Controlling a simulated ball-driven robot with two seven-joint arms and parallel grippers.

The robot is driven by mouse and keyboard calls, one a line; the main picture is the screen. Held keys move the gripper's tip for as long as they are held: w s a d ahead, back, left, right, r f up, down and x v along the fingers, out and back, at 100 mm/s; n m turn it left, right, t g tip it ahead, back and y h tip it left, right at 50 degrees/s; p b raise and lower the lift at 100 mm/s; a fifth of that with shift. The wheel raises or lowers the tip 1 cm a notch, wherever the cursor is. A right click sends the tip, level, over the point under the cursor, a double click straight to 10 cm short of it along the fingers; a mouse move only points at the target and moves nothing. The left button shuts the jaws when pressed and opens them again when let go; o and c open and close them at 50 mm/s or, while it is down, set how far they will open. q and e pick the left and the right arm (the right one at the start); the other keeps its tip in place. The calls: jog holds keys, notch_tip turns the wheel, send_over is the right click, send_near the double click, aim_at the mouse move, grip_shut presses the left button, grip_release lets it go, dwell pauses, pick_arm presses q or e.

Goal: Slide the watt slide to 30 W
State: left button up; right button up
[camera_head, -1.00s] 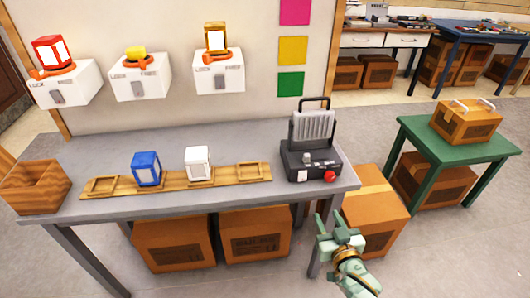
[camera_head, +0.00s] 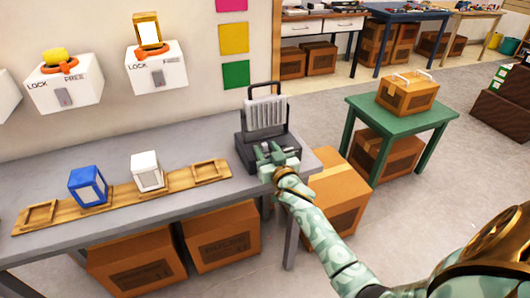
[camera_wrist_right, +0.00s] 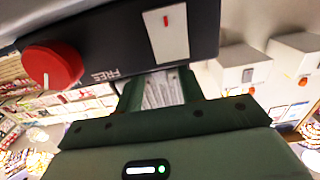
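The black device (camera_head: 245,153) with a ribbed grey panel (camera_head: 265,114) and a handle on top stands at the right end of the grey table. My right gripper (camera_head: 271,152) is at the device's front, its two fingers apart and covering part of its controls. I cannot make out the watt slide or its scale. In the right wrist view the device's dark face (camera_wrist_right: 115,45) is close, with a red knob (camera_wrist_right: 52,66) at left and a white plate with a red mark (camera_wrist_right: 166,33). My right gripper's fingers show there (camera_wrist_right: 160,92), apart, just under that face. My left gripper is out of view.
White boxes marked LOCK and FREE (camera_head: 158,68) hang on the wall. A green table (camera_head: 402,112) and cartons stand at right.

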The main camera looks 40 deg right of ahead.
aim_at(287, 149)
jog(key=shift+w+d, duration=0.1)
jog(key=shift+w, duration=0.2)
grip_shut()
jog(key=d, duration=0.2)
jog(key=s+d+p, duration=0.1)
jog(key=d, duration=0.1)
jog(key=d+p, duration=0.1)
jog(key=d, duration=0.1)
jog(key=shift+s+d+r, duration=0.1)
jog(key=shift+s, duration=0.15)
jog(key=shift+c, duration=0.6)
grip_release()
jog(key=shift+o, duration=0.6)
jog(key=shift+d, duration=0.15)
